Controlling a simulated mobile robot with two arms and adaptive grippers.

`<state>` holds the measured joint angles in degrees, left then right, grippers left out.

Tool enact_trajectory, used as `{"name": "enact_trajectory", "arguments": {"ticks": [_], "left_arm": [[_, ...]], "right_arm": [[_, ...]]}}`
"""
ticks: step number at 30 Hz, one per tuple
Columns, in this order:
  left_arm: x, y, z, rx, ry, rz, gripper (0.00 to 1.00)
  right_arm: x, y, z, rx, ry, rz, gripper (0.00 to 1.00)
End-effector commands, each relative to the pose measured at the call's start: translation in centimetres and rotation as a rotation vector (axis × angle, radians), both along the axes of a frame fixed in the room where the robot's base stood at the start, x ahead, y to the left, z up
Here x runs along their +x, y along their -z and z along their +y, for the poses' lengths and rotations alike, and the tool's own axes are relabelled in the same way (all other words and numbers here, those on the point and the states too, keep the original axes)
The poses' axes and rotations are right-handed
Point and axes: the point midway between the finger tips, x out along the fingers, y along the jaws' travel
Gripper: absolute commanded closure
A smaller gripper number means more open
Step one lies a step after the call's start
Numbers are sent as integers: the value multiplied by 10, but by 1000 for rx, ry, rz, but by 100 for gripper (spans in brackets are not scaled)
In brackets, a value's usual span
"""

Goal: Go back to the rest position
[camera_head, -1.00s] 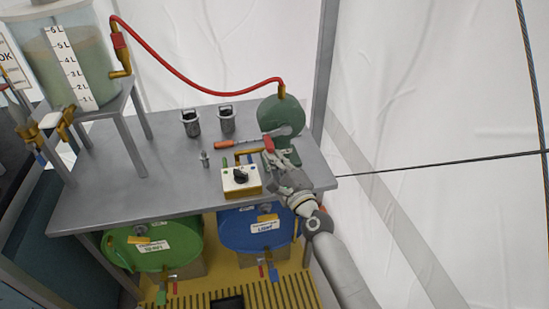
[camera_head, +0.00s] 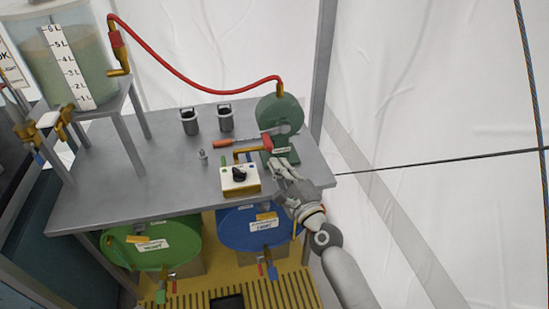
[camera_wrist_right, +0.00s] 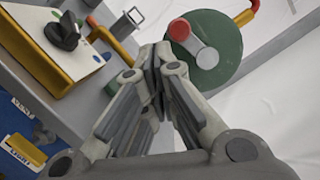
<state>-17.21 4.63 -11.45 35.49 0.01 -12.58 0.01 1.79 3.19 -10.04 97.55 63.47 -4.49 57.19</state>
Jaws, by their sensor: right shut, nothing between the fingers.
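My right gripper (camera_head: 278,166) is at the right front part of the grey table, just in front of the green pump (camera_head: 281,115) and to the right of the white and yellow switch box (camera_head: 240,180). In the right wrist view the gripper (camera_wrist_right: 157,58) has its fingers together with nothing between them. The pump's round green body, grey crank and red knob (camera_wrist_right: 179,29) show beyond the fingertips, apart from them as far as I can tell. The switch box with its black knob (camera_wrist_right: 62,33) shows at the upper left there. My left gripper is in neither view.
The table (camera_head: 110,185) carries two dark cups (camera_head: 190,122), a small metal fitting (camera_head: 203,157) and an orange-handled tool (camera_head: 222,143). A red hose (camera_head: 190,83) runs from the tank (camera_head: 78,55) to the pump. Green (camera_head: 185,240) and blue (camera_head: 230,225) drums stand below. A metal post (camera_head: 322,70) rises at the right.

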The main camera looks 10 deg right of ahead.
Motion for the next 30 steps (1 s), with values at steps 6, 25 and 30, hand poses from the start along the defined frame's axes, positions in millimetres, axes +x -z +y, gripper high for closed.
{"name": "enact_trajectory", "arguments": {"ticks": [6,25,30], "left_arm": [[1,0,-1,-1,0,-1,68],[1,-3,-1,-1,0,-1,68],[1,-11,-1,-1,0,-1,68]], "right_arm": [[-43,6,-11,-3,-2,3,100],[-76,42,-21,-101,7,47,100],[-91,147,-27,-444,-11,191,100]]}}
